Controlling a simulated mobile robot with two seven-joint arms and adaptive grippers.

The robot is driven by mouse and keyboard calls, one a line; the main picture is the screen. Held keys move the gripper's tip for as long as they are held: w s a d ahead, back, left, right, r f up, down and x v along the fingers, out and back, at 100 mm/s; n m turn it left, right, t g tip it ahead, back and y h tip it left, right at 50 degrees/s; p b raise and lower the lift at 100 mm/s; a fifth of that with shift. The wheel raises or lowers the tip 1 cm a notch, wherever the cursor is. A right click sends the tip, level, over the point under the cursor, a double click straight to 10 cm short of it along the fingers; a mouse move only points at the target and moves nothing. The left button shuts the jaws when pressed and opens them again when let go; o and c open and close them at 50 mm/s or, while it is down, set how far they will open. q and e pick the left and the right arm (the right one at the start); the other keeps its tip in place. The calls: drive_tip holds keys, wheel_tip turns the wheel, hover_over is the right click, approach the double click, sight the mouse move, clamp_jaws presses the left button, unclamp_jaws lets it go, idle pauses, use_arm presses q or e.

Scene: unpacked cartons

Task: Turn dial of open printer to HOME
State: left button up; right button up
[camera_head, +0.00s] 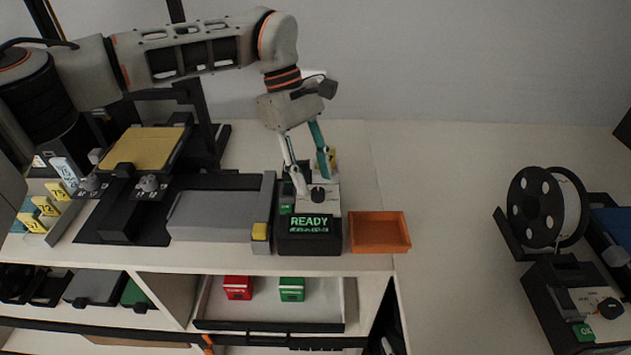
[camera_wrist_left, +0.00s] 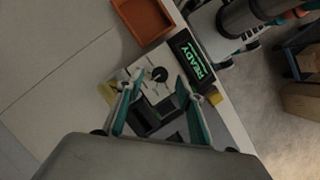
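The open-frame printer with a yellow bed (camera_head: 150,148) stands at the left of the bench. To its right is a control box (camera_head: 310,244) with a lit green READY display and a black dial (camera_head: 319,196) on its pale top. My left gripper (camera_head: 313,184) is over this box, pointing down, with its fingers apart. In the left wrist view, the dial (camera_wrist_left: 160,74) shows between and slightly beyond the fingertips (camera_wrist_left: 160,82), with no visible grip on it. Whether a finger touches it, and its exact setting, I cannot tell. My right gripper is in neither view.
An orange tray (camera_head: 380,232) sits right of the control box. A grey block (camera_head: 215,215) is to its left. Yellow numbered tags (camera_head: 45,206) stand at far left. A spool (camera_head: 545,208) and another dial box (camera_head: 575,300) are at right. The bench between is clear.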

use_arm(q)
drive_tip(key=v, duration=0.9)
drive_tip(key=shift+r, duration=0.3)
drive_tip(key=shift+w+a, duration=0.1)
